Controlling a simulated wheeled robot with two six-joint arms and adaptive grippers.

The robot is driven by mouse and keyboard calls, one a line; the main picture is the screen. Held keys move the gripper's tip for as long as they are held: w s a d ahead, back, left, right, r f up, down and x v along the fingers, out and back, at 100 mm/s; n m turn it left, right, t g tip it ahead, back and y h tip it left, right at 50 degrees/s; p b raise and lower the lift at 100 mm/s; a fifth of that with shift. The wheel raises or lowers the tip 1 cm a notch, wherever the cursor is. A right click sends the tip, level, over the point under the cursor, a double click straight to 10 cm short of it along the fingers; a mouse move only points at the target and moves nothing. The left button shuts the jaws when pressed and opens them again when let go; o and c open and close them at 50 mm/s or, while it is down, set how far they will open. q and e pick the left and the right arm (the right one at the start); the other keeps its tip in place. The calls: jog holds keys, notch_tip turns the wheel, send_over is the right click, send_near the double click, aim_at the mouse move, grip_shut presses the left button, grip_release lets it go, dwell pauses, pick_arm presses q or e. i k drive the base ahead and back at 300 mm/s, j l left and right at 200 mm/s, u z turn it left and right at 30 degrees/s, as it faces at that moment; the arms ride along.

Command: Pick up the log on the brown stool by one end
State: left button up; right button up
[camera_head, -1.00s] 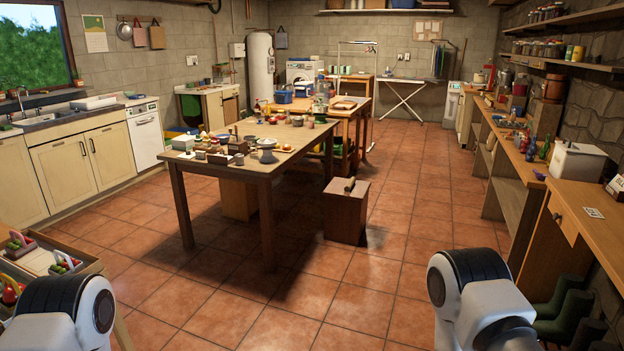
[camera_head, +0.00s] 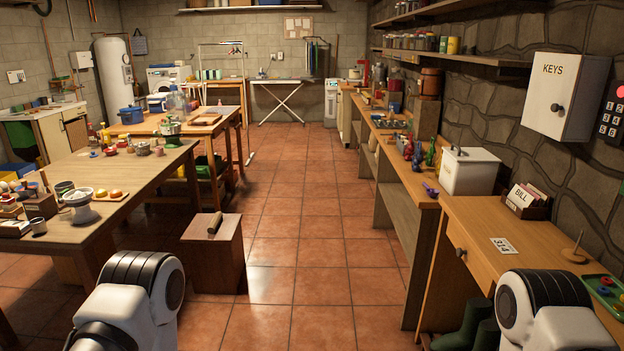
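The brown stool (camera_head: 214,262) is a boxy wooden block on the tiled floor, left of centre, beside the right side of the long wooden table. A short log (camera_head: 215,223) lies on top of it, pointing roughly away from me, with a paler near end. Parts of my two white and black arms show at the bottom, one at lower left and one at lower right. Both are well short of the stool, and nothing touches the log. My grippers are outside the picture.
The wooden table (camera_head: 112,211), crowded with bowls and small items, stands left of the stool. A long workbench (camera_head: 430,199) with a white box (camera_head: 469,172) runs along the right wall. Tiled floor (camera_head: 303,222) between them is clear.

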aim_at(217, 217)
jog(key=i+u, duration=0.25)
jog(key=i, duration=0.2)
jog(key=i+l+u, duration=0.25)
jog(key=i, duration=0.25)
jog(key=i+l+u, duration=0.25)
jog(key=i, duration=0.2)
jog(key=i+l+u, duration=0.45)
jog(key=i+l, duration=0.2)
jog(key=i, duration=0.25)
jog(key=i+l+u, duration=0.2)
jog(key=i+l, duration=0.25)
jog(key=i, duration=0.2)
jog(key=i+l+u, duration=0.2)
jog(key=i+l, duration=0.35)
jog(key=i+l+u, duration=0.2)
jog(key=i+l, duration=0.35)
jog(key=l, duration=0.15)
jog(key=i+l+u, duration=0.2)
jog(key=i+l, duration=0.3)
jog(key=l, duration=0.25)
